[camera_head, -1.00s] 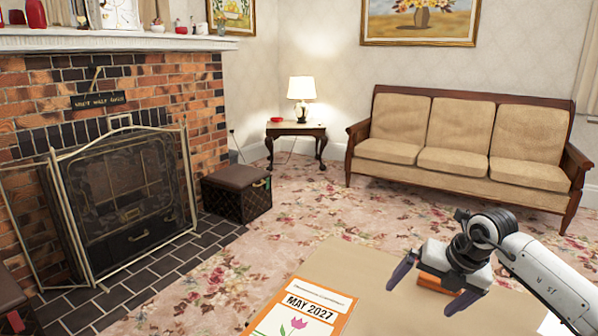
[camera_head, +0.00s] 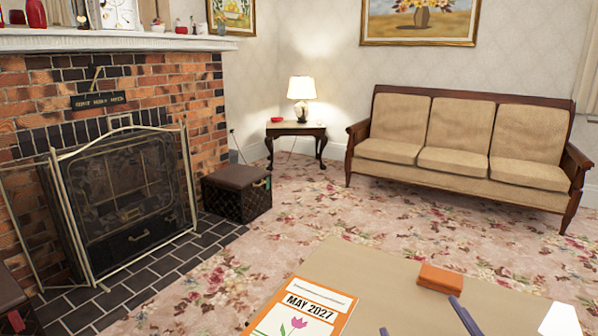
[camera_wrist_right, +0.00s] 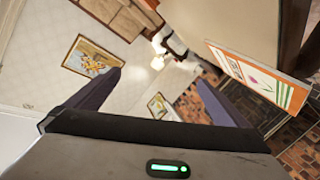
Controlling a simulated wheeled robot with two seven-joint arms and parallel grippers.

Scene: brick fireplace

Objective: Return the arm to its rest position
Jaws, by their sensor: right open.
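My right gripper (camera_head: 424,325) shows only as two purple fingertips at the bottom edge of the head view, apart from each other. In the right wrist view the same gripper (camera_wrist_right: 159,79) is open, with nothing between its fingers. The rest of the right arm is out of the head view. An orange block (camera_head: 440,279) lies on the tan table (camera_head: 375,283), beyond the fingertips and clear of them. My left gripper is in neither view.
An orange-bordered calendar marked MAY 2027 (camera_head: 305,308) lies at the table's left edge; it also shows in the wrist view (camera_wrist_right: 262,80). A white sheet (camera_head: 560,321) lies at the right. A sofa (camera_head: 455,145), side table (camera_head: 296,129) and fireplace screen (camera_head: 125,195) stand beyond.

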